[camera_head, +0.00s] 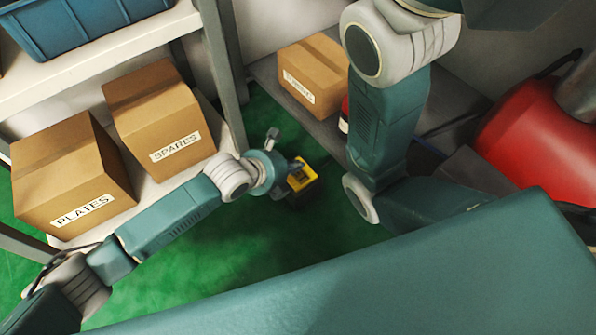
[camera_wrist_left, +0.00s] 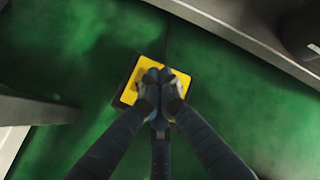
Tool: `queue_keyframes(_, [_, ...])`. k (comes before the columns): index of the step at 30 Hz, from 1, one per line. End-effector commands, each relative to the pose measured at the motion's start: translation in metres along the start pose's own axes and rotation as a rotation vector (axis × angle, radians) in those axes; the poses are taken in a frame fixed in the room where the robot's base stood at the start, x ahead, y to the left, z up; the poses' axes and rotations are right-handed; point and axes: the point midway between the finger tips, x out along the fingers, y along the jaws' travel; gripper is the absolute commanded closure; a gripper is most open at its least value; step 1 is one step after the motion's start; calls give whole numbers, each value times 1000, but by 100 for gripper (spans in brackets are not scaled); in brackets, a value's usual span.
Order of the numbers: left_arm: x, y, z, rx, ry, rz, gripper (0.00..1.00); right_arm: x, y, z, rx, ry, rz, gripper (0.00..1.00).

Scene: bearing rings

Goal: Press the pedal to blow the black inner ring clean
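The pedal (camera_head: 303,178) is a yellow plate on a dark base, low on the green floor near the middle of the head view. In the left wrist view the yellow plate (camera_wrist_left: 130,93) lies under my fingers. My left gripper (camera_head: 294,166) reaches down to the pedal. Its fingertips (camera_wrist_left: 160,77) are together with nothing seen between them, over the yellow plate; I cannot tell whether they touch it. My right gripper is out of view. The black inner ring is not seen in either view.
A shelf (camera_head: 95,58) on the left holds cardboard boxes marked PLATES (camera_head: 70,175) and SPARES (camera_head: 158,112), with a blue bin (camera_head: 75,25) above. Another box (camera_head: 315,72) stands at the back. A red tank (camera_head: 535,135) is at right. Green floor (camera_head: 225,265) is clear around the pedal.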

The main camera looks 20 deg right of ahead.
Motion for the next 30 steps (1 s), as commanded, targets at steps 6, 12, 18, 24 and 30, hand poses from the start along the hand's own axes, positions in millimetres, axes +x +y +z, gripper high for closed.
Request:
queue_keyframes(6, [4,4,-3,1,1,2,100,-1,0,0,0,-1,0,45])
queue_keyframes(12, [6,4,-4,0,0,0,100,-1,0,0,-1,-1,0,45])
queue_keyframes(18, [6,4,-4,0,0,0,100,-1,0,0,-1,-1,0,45])
queue_keyframes(24, [7,5,-5,0,0,0,100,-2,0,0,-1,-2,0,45])
queue_keyframes(30, [9,6,-6,0,0,0,100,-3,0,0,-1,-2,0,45])
